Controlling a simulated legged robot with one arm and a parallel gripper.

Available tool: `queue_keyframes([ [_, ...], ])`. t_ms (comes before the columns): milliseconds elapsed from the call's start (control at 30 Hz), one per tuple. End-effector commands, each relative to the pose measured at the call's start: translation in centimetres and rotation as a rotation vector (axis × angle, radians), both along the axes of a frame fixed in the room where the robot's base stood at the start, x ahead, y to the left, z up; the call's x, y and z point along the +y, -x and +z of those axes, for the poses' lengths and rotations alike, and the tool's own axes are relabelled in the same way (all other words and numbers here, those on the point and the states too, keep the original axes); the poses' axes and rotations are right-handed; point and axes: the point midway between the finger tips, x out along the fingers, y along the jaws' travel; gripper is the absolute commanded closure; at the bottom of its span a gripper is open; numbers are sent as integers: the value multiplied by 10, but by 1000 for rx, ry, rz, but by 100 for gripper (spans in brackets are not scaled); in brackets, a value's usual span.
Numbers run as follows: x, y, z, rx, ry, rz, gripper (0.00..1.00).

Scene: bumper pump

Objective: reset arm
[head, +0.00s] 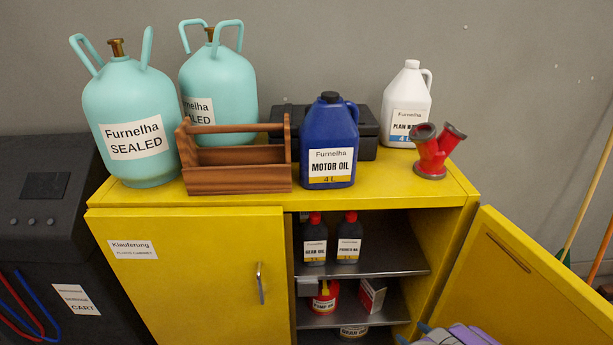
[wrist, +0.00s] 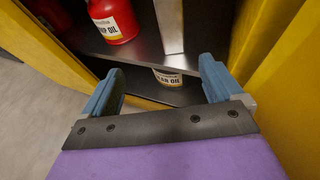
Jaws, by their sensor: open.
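My gripper (wrist: 160,90) is open and empty in the wrist view, its two blue fingers spread apart in front of the yellow cabinet's open shelves. A gear oil container (wrist: 168,79) is on the level below, seen between the fingers.
The yellow cabinet (head: 185,258) has its left door shut and its right door (head: 520,285) swung open beside my arm. A blue motor oil jug (head: 330,140), wooden tool carrier (head: 237,180), turquoise tanks (head: 125,105) and red pipe fitting (head: 433,152) stand on top.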

Motion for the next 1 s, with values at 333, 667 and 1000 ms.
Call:
queue_keyframes([
  [333,56,-34,47,-65,-36,123,7],
  [667,157,-69,145,-186,-74,377,7],
  [1000,274,-53,276,-343,-43,743,7],
])
